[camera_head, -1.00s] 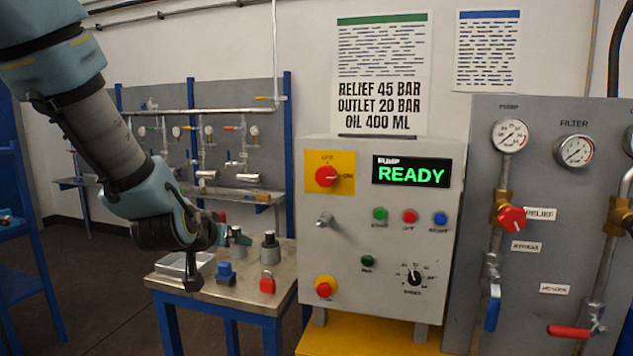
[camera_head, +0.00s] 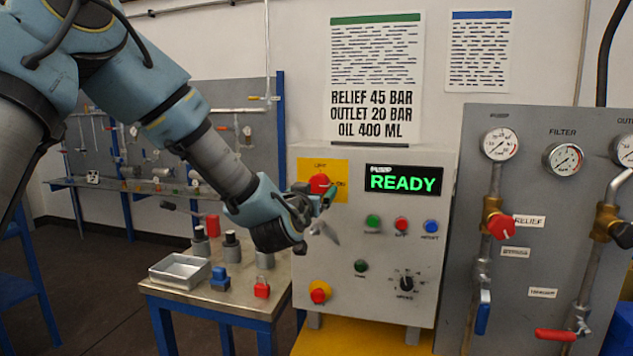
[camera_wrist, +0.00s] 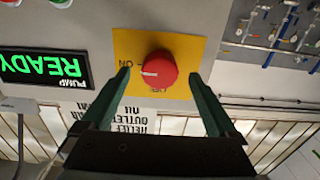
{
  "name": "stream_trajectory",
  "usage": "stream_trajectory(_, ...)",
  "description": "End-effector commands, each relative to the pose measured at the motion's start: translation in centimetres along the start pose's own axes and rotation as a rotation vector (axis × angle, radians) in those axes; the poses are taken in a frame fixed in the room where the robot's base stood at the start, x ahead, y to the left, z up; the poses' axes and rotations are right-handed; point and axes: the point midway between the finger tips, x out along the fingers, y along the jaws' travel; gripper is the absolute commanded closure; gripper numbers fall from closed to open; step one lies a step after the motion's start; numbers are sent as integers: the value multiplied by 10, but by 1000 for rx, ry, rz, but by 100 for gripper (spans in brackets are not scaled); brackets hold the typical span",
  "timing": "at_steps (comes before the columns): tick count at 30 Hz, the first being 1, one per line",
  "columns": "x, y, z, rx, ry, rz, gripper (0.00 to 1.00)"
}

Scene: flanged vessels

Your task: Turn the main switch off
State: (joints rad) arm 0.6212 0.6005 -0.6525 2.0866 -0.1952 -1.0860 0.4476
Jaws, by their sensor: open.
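The main switch is a red rotary knob (camera_head: 319,184) on a yellow plate (camera_head: 338,168), at the upper left of the grey control panel (camera_head: 440,285). The wrist view, turned upside down, shows the red knob (camera_wrist: 158,69) with a white pointer mark directed at the ON label. My gripper (camera_head: 314,194) is in front of the panel at the switch. In the wrist view my gripper (camera_wrist: 160,80) is open, its two green fingers on either side of the knob. The display (camera_head: 403,180) reads PUMP READY.
Green, red and blue buttons (camera_head: 401,225) sit right of the gripper. A red button on yellow (camera_head: 319,291) and a black dial (camera_head: 406,284) are lower down. A side table (camera_head: 190,297) with a metal tray and padlocks stands left. Gauges and valves (camera_head: 500,145) are at right.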

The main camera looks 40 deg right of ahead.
Motion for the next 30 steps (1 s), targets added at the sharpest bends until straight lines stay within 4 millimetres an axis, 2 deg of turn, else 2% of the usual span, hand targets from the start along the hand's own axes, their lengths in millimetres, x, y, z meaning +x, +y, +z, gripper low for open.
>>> stream_trajectory(6,21,0,-1,-1,0,0,6)
stream_trajectory(17,25,0,0,1,0,0,7)
stream_trajectory(30,24,0,0,0,0,0,57)
